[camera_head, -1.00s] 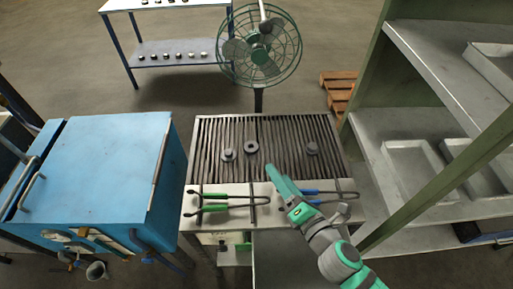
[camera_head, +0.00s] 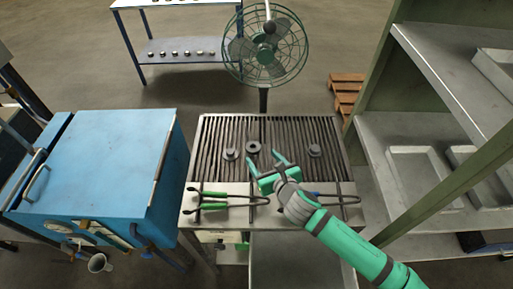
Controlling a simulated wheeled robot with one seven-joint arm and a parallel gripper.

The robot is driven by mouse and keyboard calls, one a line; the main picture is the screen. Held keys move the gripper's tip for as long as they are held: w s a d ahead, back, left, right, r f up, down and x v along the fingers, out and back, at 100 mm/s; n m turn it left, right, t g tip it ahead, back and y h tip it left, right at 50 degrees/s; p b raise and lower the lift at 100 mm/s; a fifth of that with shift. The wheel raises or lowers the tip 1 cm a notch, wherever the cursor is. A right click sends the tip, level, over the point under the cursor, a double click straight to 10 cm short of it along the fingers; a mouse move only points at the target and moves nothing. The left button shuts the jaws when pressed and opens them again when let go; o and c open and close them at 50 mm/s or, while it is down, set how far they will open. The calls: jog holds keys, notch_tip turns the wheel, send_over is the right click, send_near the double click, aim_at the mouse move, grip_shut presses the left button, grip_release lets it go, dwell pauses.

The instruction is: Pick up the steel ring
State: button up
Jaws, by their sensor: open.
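The steel ring (camera_head: 252,147) is a dark, flat round piece with a hole in its middle. It lies on the slatted grate (camera_head: 285,128) of the bench. My gripper (camera_head: 265,161) is green, open and empty. Its two fingers are spread and point towards the grate, just below and right of the ring in the picture. The ring shows in full; I cannot tell how high the fingers are above the grate.
Two dark stepped round parts lie on the grate, one left (camera_head: 230,154) and one right (camera_head: 314,150). Green-handled tongs (camera_head: 214,201) lie on the front ledge. A caged fan (camera_head: 265,45) stands behind. A blue furnace (camera_head: 95,160) is left, a shelf rack (camera_head: 405,135) right.

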aim_at(255, 150)
jog(key=x, duration=0.3)
jog(key=shift+w+a+f, duration=0.1)
jog(key=shift+w, duration=0.15)
jog(key=x, duration=0.4)
jog(key=shift+w+f, duration=0.25)
jog(key=shift+f, duration=0.15)
jog(key=shift+w+f, duration=0.1)
jog(key=shift+w, duration=0.25)
jog(key=shift+s+a, duration=0.2)
jog(key=shift+c, duration=0.4)
jog(key=shift+d, duration=0.35)
jog(key=c, duration=1.4)
jog(key=shift+a, duration=0.2)
jog(key=shift+c, duration=0.4)
